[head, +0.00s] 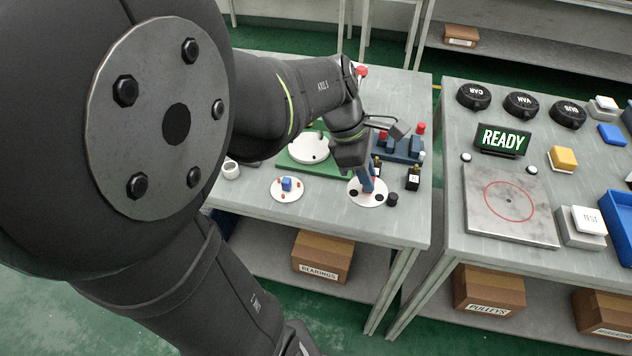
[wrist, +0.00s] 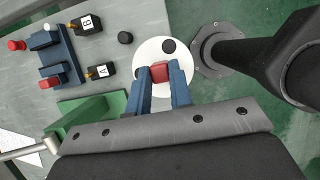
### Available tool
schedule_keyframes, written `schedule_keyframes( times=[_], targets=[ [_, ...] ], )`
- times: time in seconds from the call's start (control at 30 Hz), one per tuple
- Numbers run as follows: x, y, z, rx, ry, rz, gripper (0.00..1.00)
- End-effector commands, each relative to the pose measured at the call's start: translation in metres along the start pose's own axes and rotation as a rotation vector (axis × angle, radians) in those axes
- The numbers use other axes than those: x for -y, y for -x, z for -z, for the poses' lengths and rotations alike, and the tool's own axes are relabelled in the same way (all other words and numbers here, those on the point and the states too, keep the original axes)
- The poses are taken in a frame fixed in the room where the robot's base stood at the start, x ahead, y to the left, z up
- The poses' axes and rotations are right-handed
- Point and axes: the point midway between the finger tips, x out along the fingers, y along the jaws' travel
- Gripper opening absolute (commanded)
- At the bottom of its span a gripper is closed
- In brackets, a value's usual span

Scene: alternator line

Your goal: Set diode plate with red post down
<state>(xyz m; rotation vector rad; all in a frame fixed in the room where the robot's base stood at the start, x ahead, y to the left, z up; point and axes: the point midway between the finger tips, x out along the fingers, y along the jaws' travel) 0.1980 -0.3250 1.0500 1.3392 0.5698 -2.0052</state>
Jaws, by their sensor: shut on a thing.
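The diode plate with the red post is a white disc (head: 367,198) with dark round spots, near the front edge of the left bench. In the wrist view the disc (wrist: 150,50) lies at my fingertips, with its red post (wrist: 160,72) between the two blue fingers. My gripper (wrist: 160,76) is shut on that post; it also shows in the head view (head: 368,185), pointing down over the plate. The plate looks close to the bench top, but I cannot tell whether it touches. Another white plate with a blue post (head: 287,186) lies to the left.
A green base (head: 312,165) with a white round part stands behind. A blue fixture (head: 400,148), black blocks marked A (head: 413,178) and B (wrist: 86,24), and a black cap (head: 392,199) are close right. A white cup (head: 231,171) is left. Bare bench lies between the plates.

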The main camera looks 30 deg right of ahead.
Motion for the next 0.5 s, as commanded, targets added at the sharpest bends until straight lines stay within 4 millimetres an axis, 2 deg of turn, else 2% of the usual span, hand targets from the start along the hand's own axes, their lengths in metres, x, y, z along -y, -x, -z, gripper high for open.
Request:
schedule_keyframes(
  times=[0.07,0.17,0.5],
  targets=[
    [0.006,-0.004,-0.001,0.000,-0.013,0.007,0.00],
    [0.003,-0.008,0.009,-0.001,-0.015,0.010,0.00],
    [-0.036,-0.025,0.086,0.000,-0.011,0.010,0.00]
  ],
)
